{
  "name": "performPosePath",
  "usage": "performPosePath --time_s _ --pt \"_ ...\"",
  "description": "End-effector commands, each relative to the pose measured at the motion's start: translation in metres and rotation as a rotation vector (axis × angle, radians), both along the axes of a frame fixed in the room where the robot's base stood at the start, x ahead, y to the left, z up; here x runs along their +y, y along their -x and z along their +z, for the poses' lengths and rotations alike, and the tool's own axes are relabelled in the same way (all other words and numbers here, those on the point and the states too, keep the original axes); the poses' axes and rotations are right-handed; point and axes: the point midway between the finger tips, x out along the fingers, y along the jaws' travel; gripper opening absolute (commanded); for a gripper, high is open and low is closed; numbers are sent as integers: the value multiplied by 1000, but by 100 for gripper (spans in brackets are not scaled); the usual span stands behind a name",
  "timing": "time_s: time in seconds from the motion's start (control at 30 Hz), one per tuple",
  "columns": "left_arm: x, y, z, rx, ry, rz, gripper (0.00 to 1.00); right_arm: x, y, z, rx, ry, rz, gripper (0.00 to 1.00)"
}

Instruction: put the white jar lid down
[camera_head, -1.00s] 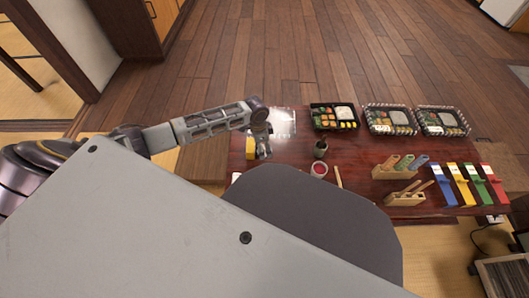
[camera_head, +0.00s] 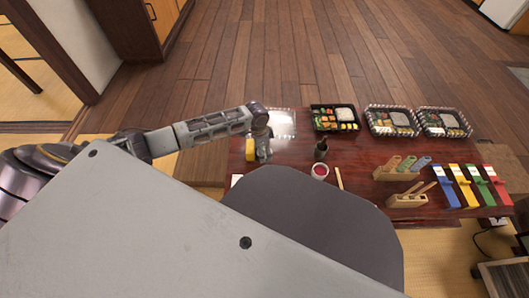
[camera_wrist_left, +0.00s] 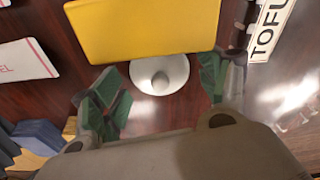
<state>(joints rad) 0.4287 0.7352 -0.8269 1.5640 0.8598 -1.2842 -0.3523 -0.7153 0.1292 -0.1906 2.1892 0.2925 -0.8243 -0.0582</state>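The white jar lid (camera_wrist_left: 160,76) shows in the left wrist view as a round disc with a raised knob at its middle. Its far edge is hidden behind a yellow object. It appears to lie on the dark table. My left gripper (camera_wrist_left: 162,90) has its green-padded fingers spread, one to each side of the lid, with gaps between. In the head view my left gripper (camera_head: 263,155) is over the left part of the table, and the lid cannot be made out. A small open jar with red contents (camera_head: 319,171) stands to its right. My right gripper is not in view.
The yellow object (camera_wrist_left: 140,28) is close beyond the fingers. A card labelled TOFU (camera_wrist_left: 270,28) lies at right, another card (camera_wrist_left: 22,60) at left. A dark cup (camera_head: 321,150), lunch boxes (camera_head: 335,118) and wooden holders (camera_head: 398,174) stand farther right on the table (camera_head: 355,150).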

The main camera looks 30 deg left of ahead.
Motion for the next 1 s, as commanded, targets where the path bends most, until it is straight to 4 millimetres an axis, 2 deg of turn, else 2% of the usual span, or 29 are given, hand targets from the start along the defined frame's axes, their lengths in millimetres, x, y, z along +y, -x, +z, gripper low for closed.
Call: performPosePath --time_s 0.03,0.2,0.3,0.63,0.67,0.73,0.77,1.0 --pt "0 0 0 0 0 0 63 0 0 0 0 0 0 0" --pt "0 0 0 0 0 0 41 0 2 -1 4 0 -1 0" --pt "0 0 0 0 0 0 37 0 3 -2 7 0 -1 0" --pt "0 0 2 0 0 0 37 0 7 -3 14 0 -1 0" --pt "0 0 3 0 0 0 33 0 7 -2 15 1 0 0" --pt "0 0 6 0 0 0 19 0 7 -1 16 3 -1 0" --pt "0 0 8 0 0 0 2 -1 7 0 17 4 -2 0" --pt "0 0 27 -1 1 0 0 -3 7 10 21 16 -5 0"
